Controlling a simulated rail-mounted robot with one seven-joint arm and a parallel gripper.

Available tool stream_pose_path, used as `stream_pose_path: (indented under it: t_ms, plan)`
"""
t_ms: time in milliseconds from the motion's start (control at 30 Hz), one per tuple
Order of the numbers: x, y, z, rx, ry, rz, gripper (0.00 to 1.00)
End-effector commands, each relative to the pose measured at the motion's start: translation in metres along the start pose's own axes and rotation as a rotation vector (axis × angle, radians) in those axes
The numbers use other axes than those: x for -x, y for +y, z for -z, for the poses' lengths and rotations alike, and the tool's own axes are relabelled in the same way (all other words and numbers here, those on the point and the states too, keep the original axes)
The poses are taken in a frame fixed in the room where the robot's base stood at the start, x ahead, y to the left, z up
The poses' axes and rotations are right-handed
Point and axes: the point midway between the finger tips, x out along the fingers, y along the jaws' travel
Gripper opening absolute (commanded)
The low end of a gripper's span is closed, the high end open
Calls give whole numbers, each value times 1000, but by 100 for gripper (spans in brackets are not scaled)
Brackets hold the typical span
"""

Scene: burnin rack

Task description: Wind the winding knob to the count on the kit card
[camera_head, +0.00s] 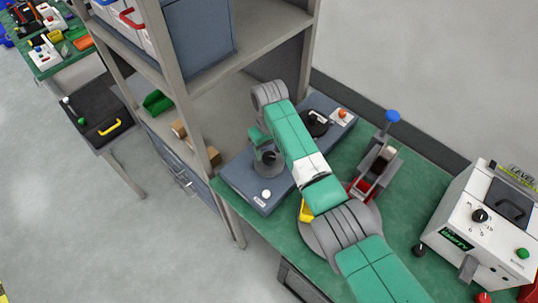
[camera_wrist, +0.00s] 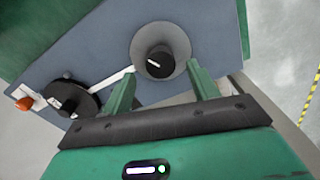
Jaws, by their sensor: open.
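A black knob with a white pointer line (camera_wrist: 159,63) sits in a round grey collar on a blue-grey box; I take it to be the winding knob. My gripper (camera_wrist: 161,70) is open, its two green fingers apart in front of the collar, one toward each side of the knob. I cannot tell whether they touch it. In the head view my arm reaches over the blue-grey box (camera_head: 236,183), and the dark knob (camera_head: 268,159) shows beside the gripper. I cannot make out a kit card or its count.
The box also carries a black dial (camera_wrist: 72,101), an orange button (camera_wrist: 25,103) and a white button (camera_head: 266,194). A blue-topped lever device (camera_head: 380,160) and a white instrument (camera_head: 490,220) stand right on the green bench. A shelf post (camera_head: 305,65) rises close behind my arm.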

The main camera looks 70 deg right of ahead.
Motion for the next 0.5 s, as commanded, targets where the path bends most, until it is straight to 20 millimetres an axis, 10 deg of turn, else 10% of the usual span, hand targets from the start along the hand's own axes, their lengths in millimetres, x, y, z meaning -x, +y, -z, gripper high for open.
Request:
stream_pose_path:
  t_ms: [500]
  plan:
    - [-37,0,1,0,3,0,60]
